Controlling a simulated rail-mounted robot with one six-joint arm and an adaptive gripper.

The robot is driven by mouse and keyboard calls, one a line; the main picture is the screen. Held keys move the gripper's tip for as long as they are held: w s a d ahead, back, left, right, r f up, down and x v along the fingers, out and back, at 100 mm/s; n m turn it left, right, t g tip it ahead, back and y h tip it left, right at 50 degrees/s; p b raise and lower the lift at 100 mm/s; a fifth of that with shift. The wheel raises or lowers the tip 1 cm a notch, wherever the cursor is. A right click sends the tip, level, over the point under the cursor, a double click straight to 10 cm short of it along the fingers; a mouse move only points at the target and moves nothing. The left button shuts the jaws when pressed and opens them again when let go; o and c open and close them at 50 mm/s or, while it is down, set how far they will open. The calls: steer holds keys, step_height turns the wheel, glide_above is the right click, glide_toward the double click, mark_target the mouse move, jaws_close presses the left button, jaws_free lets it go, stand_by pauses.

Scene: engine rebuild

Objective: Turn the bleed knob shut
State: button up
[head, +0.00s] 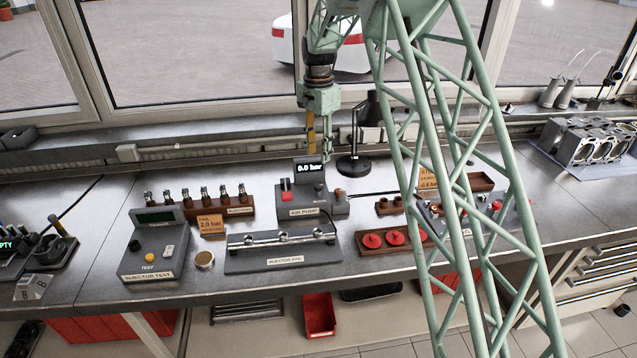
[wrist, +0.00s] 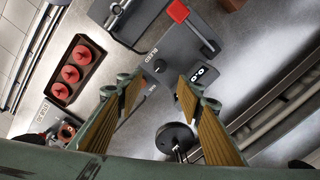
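The grey air pump (head: 298,212) stands on the bench with a red lever (head: 286,190) at its left and a display reading 0.0 bar. In the wrist view, a small dark knob (wrist: 154,67) sits beside the BLEED lettering on the pump's grey top (wrist: 172,45). That knob is too small to read its turn angle. A brown-topped fitting (head: 339,192) shows at the pump's right end in the head view. My gripper (head: 319,148) hangs above and behind the pump, fingers apart and empty. In the wrist view, the open fingers (wrist: 158,88) frame the pump, apart from the knob.
A black lamp (head: 353,165) stands close behind the pump, near my gripper; its round base shows in the wrist view (wrist: 174,138). The injector rail (head: 282,260) lies in front. A tray with red caps (head: 372,240) is front right. The injector rack (head: 235,211) is left.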

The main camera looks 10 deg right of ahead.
mark_target(318, 185)
steer(key=shift+f+p, duration=0.6)
steer(key=shift+f, duration=6.15)
steer(key=shift+c, duration=0.2)
steer(key=c, duration=0.8)
